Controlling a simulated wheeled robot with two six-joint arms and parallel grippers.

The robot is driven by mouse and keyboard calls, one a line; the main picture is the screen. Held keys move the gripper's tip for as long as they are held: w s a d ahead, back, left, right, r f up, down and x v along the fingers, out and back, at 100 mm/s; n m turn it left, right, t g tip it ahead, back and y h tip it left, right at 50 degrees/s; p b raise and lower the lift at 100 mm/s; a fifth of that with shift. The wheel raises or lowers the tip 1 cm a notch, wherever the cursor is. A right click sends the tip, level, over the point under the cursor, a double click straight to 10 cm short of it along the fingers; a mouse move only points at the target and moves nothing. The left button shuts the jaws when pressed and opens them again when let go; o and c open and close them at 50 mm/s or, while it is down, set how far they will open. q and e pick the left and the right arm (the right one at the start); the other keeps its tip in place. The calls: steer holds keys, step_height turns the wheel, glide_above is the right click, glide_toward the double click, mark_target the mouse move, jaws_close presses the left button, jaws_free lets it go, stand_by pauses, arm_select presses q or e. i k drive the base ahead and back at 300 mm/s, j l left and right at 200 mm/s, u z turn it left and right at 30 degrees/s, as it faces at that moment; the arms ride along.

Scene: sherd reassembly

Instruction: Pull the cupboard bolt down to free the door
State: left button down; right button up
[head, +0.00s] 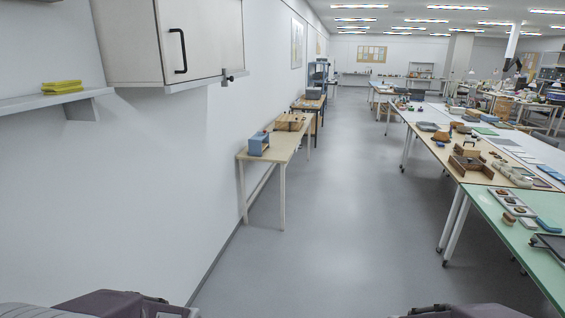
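The cupboard (130,45) hangs on the left wall in the head view, with a pale door and a black bar handle (180,52). The door looks shut. A small dark metal bolt (232,75) sits at the cupboard's lower edge, near its right end. It is too small to tell whether it is up or down. Only parts of my own arms show at the bottom left and bottom right edges. Neither gripper's fingers show, and nothing of mine is near the bolt.
A wall shelf (45,102) with yellow folded cloths (62,87) is left of the cupboard. A narrow wooden table (283,148) with a blue box (258,143) stands along the wall. Long tables of sherds and trays (470,160) line the right. The grey floor (335,220) between is clear.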

mark_target(225, 72)
steer(key=i, duration=2.25)
steer(key=z, duration=0.2)
